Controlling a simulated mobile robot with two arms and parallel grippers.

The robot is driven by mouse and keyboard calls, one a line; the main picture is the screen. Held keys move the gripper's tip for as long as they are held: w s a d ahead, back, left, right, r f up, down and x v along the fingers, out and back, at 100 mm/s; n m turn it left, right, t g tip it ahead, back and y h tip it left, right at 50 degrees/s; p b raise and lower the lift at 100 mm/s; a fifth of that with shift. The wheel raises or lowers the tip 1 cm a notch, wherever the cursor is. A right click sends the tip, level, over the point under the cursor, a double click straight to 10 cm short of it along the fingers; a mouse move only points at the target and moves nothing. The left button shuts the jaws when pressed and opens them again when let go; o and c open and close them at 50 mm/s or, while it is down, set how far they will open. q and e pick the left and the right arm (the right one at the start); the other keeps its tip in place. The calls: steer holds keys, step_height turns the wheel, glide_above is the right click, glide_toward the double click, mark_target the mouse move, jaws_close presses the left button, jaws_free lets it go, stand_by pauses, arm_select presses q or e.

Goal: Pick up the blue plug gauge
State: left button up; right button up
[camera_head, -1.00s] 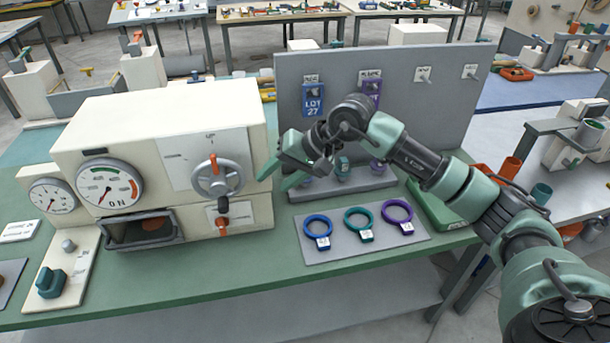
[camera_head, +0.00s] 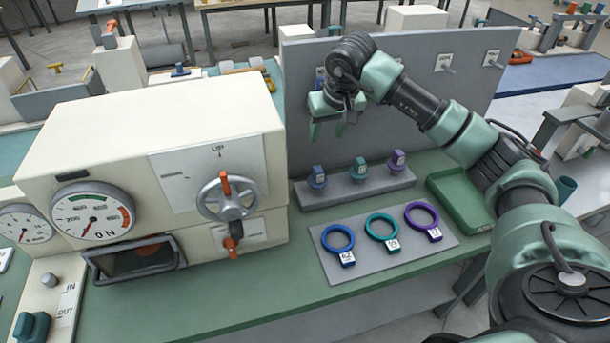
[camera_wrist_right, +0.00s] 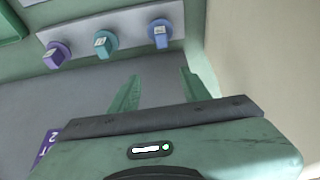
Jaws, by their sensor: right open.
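The blue plug gauge (camera_head: 318,177) stands at the left end of a grey stand (camera_head: 345,196) on the green bench. A teal plug gauge (camera_head: 359,168) and a purple one (camera_head: 397,160) stand to its right. My right gripper (camera_head: 327,131) is open and empty, above the blue plug gauge and apart from it, with its fingers pointing down. In the right wrist view the blue plug gauge (camera_wrist_right: 160,33) shows ahead of the open fingers (camera_wrist_right: 158,77), at the right end of the row. My left gripper is not in view.
A cream machine with a handwheel (camera_head: 226,198) stands close to the left of the stand. A grey panel (camera_head: 430,100) rises behind it. Blue, teal and purple rings lie on a grey mat (camera_head: 400,262) in front. A green tray (camera_head: 462,212) is at the right.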

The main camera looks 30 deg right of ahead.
steer(key=b, duration=0.6)
glide_toward(319, 169)
steer(key=x, duration=0.2)
steer(key=shift+w+d+f, duration=0.3)
steer(key=shift+w+f, duration=0.3)
steer(key=shift+f, duration=0.25)
steer(key=p+x, duration=0.1)
steer(key=x, duration=0.1)
steer(key=p+x, duration=0.1)
steer(key=x, duration=0.2)
steer(key=shift+s+a+f, duration=0.15)
steer(key=shift+a+f, duration=0.1)
steer(key=shift+f, duration=0.45)
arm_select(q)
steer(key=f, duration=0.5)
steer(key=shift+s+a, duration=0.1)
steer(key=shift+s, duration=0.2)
arm_select(e)
steer(key=shift+c, duration=0.4)
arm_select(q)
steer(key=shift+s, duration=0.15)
arm_select(e)
jaws_close()
